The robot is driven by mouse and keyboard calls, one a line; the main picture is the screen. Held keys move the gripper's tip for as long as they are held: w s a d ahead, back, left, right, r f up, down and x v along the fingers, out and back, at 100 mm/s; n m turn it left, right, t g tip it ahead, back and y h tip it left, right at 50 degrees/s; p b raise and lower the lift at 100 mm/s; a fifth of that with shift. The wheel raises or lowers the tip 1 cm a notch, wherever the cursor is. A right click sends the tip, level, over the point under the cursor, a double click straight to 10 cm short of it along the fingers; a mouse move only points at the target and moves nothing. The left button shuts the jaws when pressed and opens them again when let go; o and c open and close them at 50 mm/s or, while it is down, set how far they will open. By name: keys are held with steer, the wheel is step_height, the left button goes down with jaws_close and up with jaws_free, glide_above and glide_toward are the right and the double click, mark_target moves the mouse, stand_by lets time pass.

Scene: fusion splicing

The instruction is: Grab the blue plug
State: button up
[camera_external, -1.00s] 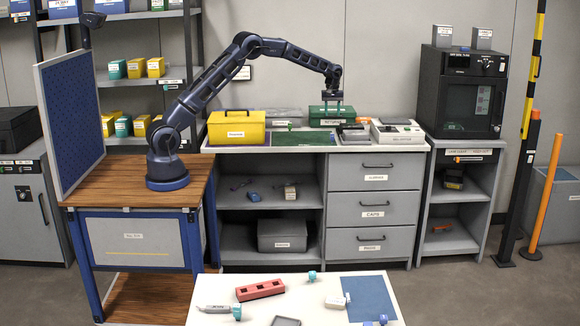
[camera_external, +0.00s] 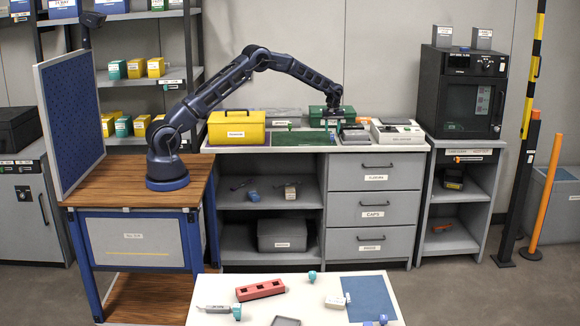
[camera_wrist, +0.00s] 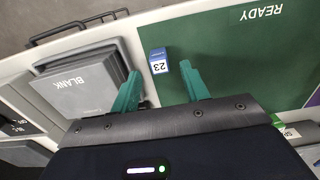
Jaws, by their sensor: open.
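The blue plug (camera_wrist: 158,62) shows in the wrist view with a white label reading 23. It lies at the edge of the green READY mat (camera_wrist: 235,60), on the side of the grey BLANK box. My gripper (camera_wrist: 159,70) is open, with one teal finger on each side of the plug's near end. I cannot tell whether either finger touches it. In the external view my gripper (camera_external: 332,120) is down low over the back counter, and I cannot make out the plug there.
The grey BLANK box (camera_wrist: 82,80) stands close beside the left finger. On the counter are a yellow case (camera_external: 237,128), a green case (camera_external: 318,117) and a grey device (camera_external: 397,131). The front table (camera_external: 335,305) holds several small parts.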

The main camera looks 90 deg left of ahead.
mark_target(332, 136)
step_height(332, 136, down, 4)
steer(key=shift+f, duration=0.25)
jaws_close()
